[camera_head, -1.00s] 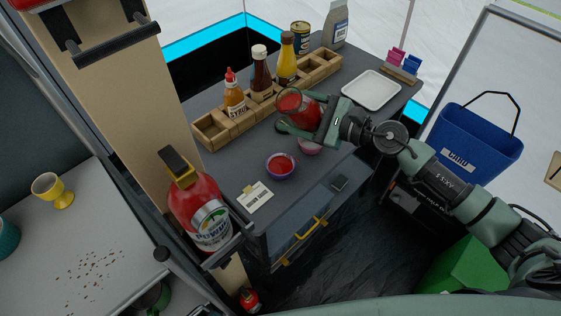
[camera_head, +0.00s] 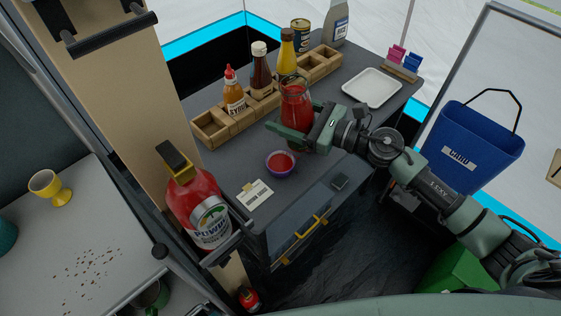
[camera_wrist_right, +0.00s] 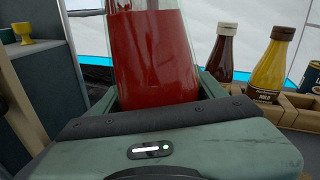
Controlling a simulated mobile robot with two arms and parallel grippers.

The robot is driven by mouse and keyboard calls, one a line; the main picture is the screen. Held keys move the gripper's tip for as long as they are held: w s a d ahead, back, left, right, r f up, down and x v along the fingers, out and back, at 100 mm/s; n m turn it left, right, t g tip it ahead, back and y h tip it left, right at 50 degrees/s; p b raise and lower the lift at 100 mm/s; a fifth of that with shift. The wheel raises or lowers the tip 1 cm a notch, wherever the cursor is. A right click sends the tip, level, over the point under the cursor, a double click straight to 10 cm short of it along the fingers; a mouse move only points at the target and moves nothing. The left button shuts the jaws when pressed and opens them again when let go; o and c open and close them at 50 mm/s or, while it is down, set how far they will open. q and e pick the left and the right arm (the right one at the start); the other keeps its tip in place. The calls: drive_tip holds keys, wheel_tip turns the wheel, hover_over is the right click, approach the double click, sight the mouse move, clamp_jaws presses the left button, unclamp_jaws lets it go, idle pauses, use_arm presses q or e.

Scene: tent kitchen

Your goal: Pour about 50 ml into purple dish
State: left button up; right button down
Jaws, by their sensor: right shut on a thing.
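The purple dish (camera_head: 281,163) sits on the dark cabinet top with red liquid in it. My right gripper (camera_head: 298,136) is shut on a glass jug (camera_head: 296,100) of red liquid, behind and slightly right of the dish. The jug stands nearly upright in the head view. In the right wrist view the jug (camera_wrist_right: 155,60) fills the middle between the fingers, with red liquid inside. Whether its base touches the cabinet top is hidden by the gripper. My left gripper is not in view.
A wooden rack (camera_head: 212,130) with sauce bottles stands behind the jug. A white tray (camera_head: 372,88) lies at the back right. A label card (camera_head: 255,194) lies left of the dish. A red fire extinguisher (camera_head: 197,205) stands front left. A blue bucket (camera_head: 470,140) is at the right.

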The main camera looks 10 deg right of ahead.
sight(282, 86)
drive_tip(key=shift+a+r+m+p, duration=0.3)
drive_tip(key=shift+r+m+p, duration=0.1)
drive_tip(key=shift+r+p, duration=0.2)
drive_tip(key=shift+s+a+r+m, duration=0.35)
drive_tip(key=shift+s+a+m, duration=0.05)
drive_tip(key=shift+m, duration=0.2)
drive_tip(key=shift+p, duration=0.3)
wheel_tip(282, 86, up, 7)
drive_tip(key=p, duration=0.6)
drive_tip(key=shift+f, duration=0.1)
